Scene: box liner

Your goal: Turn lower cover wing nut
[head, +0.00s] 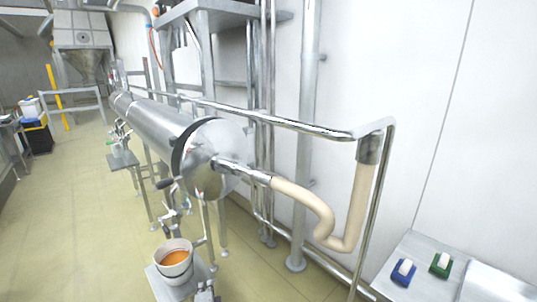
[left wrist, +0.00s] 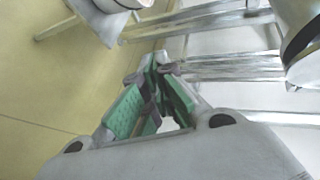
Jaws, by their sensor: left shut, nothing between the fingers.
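A long steel cylinder (head: 150,120) lies horizontally, with a round shiny cover (head: 212,180) on its near end. A small dark handle-like part (head: 165,184) sticks out at the cover's lower left; I cannot tell whether it is the lower wing nut. My left gripper (left wrist: 153,65) shows in the left wrist view, its green-padded fingers shut and empty. It is apart from the rounded metal body at the upper right of that view (left wrist: 298,25). I cannot make out a gripper in the head view. My right gripper is not in view.
A beige hose (head: 320,215) runs from the cover to a steel pipe (head: 270,122). A white bucket with orange contents (head: 174,274) stands on a low stand below the cover. Open floor (head: 80,210) lies at left.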

